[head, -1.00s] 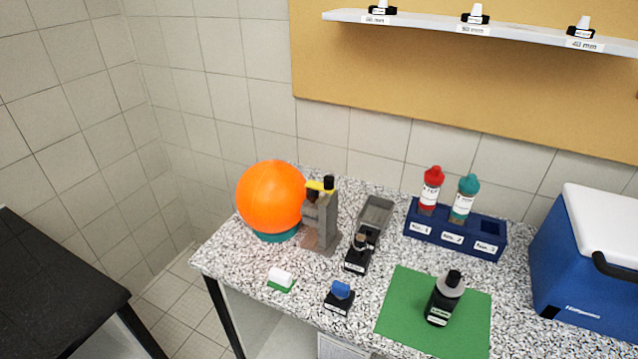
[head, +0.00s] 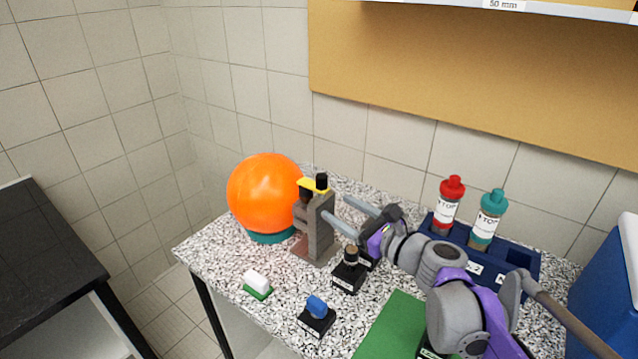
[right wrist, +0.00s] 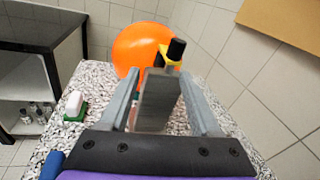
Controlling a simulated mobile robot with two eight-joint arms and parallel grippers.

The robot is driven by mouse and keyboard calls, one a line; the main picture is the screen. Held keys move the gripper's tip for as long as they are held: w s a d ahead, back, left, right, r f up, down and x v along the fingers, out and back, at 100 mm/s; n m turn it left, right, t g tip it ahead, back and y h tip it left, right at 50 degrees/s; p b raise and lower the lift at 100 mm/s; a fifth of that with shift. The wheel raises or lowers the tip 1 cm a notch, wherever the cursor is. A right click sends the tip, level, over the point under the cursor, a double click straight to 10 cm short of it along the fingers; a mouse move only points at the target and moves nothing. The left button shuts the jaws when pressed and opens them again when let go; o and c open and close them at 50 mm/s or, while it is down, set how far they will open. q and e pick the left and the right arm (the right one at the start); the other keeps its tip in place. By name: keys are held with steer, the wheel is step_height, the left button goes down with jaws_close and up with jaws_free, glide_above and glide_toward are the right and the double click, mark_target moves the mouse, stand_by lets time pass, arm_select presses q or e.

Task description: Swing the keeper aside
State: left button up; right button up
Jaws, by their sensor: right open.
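The grey shaker stand (head: 320,228) stands upright near the back left of the speckled bench. A yellow keeper (head: 311,186) lies across its top, with a black knob at its right end. In the right wrist view the yellow keeper (right wrist: 169,57) and knob show above the stand, ahead of my fingers. My right gripper (head: 336,206) is open, with its two fingers pointing at the stand from the right, a little below the keeper. I see no contact with the keeper. My left gripper is not in view.
A large orange ball (head: 262,190) sits close behind and left of the stand. Black-based stamps (head: 348,275) and a white-and-green block (head: 257,284) stand in front. A blue rack (head: 520,268) with red-capped and teal-capped bottles is at right, beside my arm.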

mark_target(314, 182)
steer(key=w+m, duration=0.1)
steer(key=w+r+m+t, duration=0.1)
steer(key=w, duration=0.1)
steer(key=shift+d+r+m, duration=0.1)
steer(key=shift+d+m, duration=0.05)
steer(key=shift+m, duration=0.15)
steer(key=x, duration=1)
steer(key=shift+r, duration=0.1)
jaws_close()
